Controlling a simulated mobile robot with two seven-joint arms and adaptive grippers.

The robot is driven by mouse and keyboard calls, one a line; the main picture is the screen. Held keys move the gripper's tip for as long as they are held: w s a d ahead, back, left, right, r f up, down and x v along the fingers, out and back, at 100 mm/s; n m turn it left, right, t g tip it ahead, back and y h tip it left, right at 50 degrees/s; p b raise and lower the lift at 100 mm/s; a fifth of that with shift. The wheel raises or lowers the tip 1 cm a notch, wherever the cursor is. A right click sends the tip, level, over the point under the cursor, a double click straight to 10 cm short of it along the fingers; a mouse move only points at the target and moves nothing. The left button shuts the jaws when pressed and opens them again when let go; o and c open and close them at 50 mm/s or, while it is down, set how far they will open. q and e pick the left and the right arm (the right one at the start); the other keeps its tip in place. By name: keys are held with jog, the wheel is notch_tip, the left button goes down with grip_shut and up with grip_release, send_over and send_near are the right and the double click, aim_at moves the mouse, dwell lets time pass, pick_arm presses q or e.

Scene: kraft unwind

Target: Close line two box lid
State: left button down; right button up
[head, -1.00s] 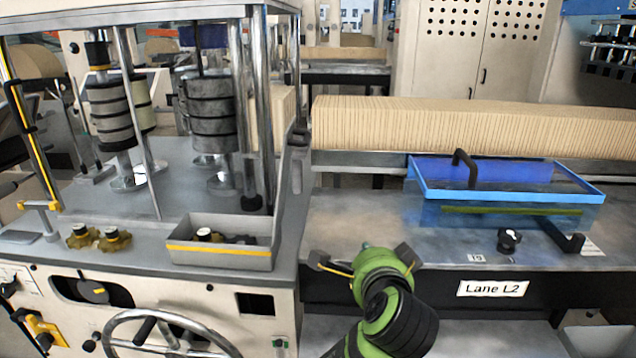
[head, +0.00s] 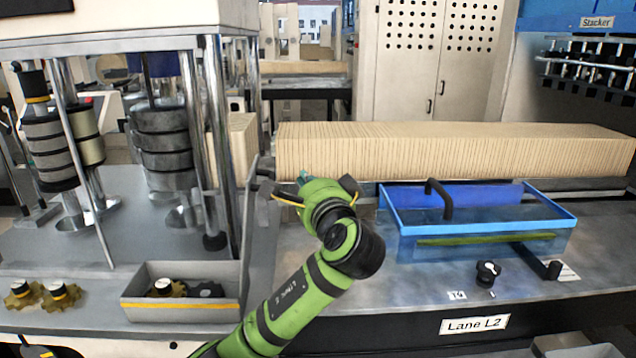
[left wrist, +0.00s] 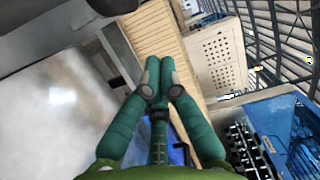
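The blue, see-through box (head: 485,247) stands on the Lane L2 bench, right of centre in the head view. Its top has a bright blue frame (head: 490,227), and a black curved handle (head: 438,200) stands up at its back left. I cannot tell exactly how the lid sits. A yellow-green strip shows through the front wall. My left gripper (head: 305,178) is left of the box and apart from it, near the striped cardboard stack. In the left wrist view its two green fingers (left wrist: 160,76) meet at the tips with nothing seen between them. My right gripper is not in view.
A long cardboard stack (head: 450,150) lies behind the box. A black knob (head: 487,273) and a black lever (head: 545,264) are at the box's front. A grey tray (head: 185,312) and the roller machine stand left. Bare bench shows between my arm and the box.

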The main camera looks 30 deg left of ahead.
pick_arm(q)
jog(key=s+a+p, duration=0.1)
jog(key=s+a, duration=0.1)
jog(key=shift+a, duration=0.35)
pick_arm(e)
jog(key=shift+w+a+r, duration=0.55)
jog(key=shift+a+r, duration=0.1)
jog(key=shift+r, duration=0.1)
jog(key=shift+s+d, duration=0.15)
